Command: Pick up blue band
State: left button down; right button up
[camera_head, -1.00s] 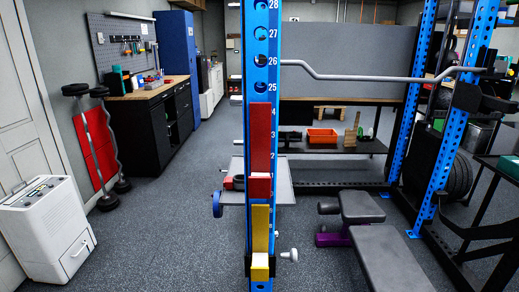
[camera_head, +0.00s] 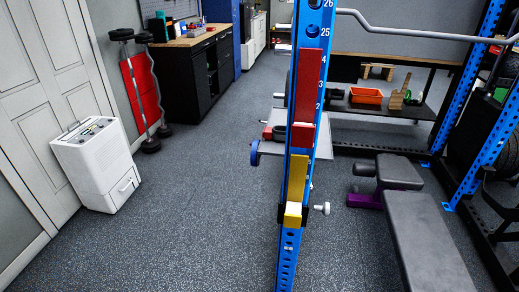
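No blue band can be made out for certain. A small rounded blue item (camera_head: 255,153) shows at the left edge of a grey shelf (camera_head: 318,146) behind the blue rack post (camera_head: 311,55). It is too small to tell what it is. A dark item (camera_head: 279,132) and a red item (camera_head: 267,133) sit on that shelf, partly hidden by the post. Neither of my grippers is in view.
The post carries red (camera_head: 308,80) and yellow (camera_head: 297,178) parts. A grey bench (camera_head: 425,235) stands at right. A white dehumidifier (camera_head: 97,165) stands by the left door. An orange bin (camera_head: 366,96) is on a rear shelf.

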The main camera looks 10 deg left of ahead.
aim_at(255, 143)
jog(key=i+j+z, duration=0.1)
jog(key=j+z, duration=0.25)
jog(key=i+j+z, duration=0.1)
jog(key=j+z, duration=0.65)
jog(key=i+l, duration=0.05)
jog(key=l, duration=0.05)
